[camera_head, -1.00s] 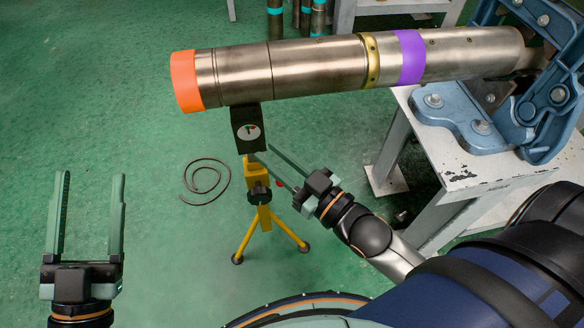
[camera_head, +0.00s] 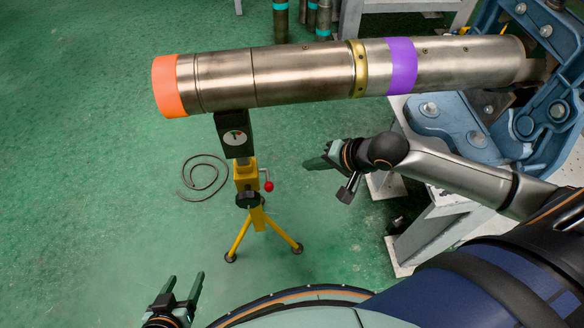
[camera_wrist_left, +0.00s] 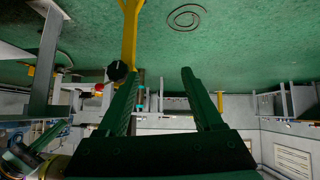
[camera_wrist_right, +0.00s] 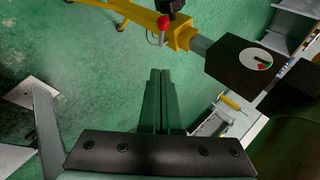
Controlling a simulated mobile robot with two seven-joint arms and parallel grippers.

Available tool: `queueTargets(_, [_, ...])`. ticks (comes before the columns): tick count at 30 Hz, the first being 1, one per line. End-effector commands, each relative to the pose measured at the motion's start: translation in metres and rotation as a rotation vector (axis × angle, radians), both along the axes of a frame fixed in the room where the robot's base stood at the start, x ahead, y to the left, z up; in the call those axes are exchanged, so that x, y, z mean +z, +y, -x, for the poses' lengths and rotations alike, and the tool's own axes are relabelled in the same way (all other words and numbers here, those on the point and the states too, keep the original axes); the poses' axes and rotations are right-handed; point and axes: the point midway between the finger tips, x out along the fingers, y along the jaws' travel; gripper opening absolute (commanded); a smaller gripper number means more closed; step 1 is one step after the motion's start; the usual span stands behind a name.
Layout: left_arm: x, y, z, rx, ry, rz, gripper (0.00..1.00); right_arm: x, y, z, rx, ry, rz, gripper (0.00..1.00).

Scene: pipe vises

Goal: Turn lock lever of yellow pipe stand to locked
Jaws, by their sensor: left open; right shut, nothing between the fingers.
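The yellow pipe stand (camera_head: 246,174) stands on its tripod legs under the orange-capped end of the long metal pipe (camera_head: 310,76). Its black head with a round dial (camera_head: 233,137) is under the pipe. The lock lever with a red knob (camera_head: 268,186) sticks out on the stand's right side; the red knob also shows in the right wrist view (camera_wrist_right: 164,22). My right gripper (camera_head: 308,164) is shut and empty, to the right of the stand and apart from the lever. My left gripper (camera_head: 186,282) is open and empty, low and left of the stand.
A blue pipe vise (camera_head: 540,110) on a worn white table (camera_head: 440,215) holds the pipe's right end. A coiled cable (camera_head: 203,177) lies on the green floor left of the stand. The floor around the stand is otherwise mostly clear.

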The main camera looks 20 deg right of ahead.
Motion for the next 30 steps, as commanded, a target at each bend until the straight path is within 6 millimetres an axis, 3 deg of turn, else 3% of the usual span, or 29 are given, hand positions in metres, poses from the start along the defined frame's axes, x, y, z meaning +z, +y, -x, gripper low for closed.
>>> queueTargets(15, [-0.031,0.006,0.002,0.005,-0.005,-0.010,0.68,-0.080,0.042,-0.053,0.006,-0.002,-0.004,0.00])
queueTargets(22, [-0.003,0.009,-0.021,0.003,-0.139,-0.012,0.68,-0.093,0.061,-0.049,0.004,-0.004,-0.002,0.00])
queueTargets(30, [0.009,0.009,-0.029,0.002,-0.192,-0.011,0.68,-0.097,0.066,-0.048,0.004,-0.005,-0.001,0.00])
